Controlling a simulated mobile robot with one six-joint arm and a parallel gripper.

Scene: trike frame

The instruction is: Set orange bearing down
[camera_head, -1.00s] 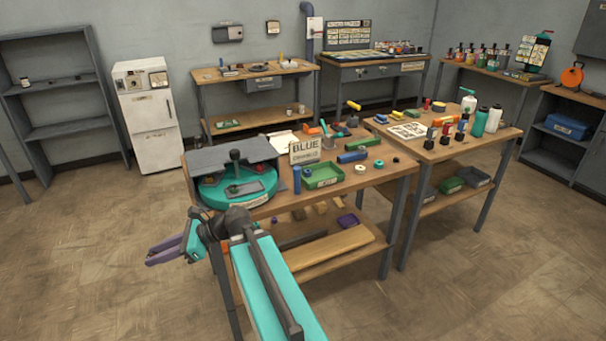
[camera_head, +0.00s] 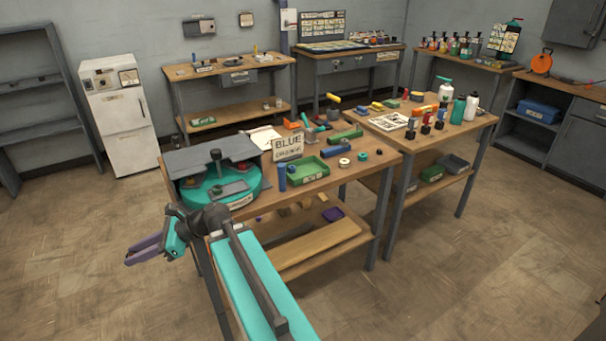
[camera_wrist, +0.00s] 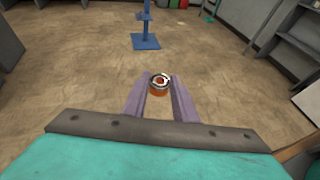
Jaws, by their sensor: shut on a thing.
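My gripper (camera_wrist: 160,100) has purple fingers shut on the orange bearing (camera_wrist: 159,91), a small ring with a metallic top and an orange body, held between the fingertips in the wrist view. Open floor lies beyond and below it there. In the head view my gripper (camera_head: 143,250) is out to the left of the front workbench (camera_head: 318,186), over the floor. The bearing cannot be made out in the head view.
The front workbench carries a teal round fixture (camera_head: 222,190), a green tray (camera_head: 308,171), a BLUE/ORANGE sign (camera_head: 288,147) and small parts. A blue stand (camera_wrist: 146,42) rises from the floor in the wrist view. Floor left of the bench is clear.

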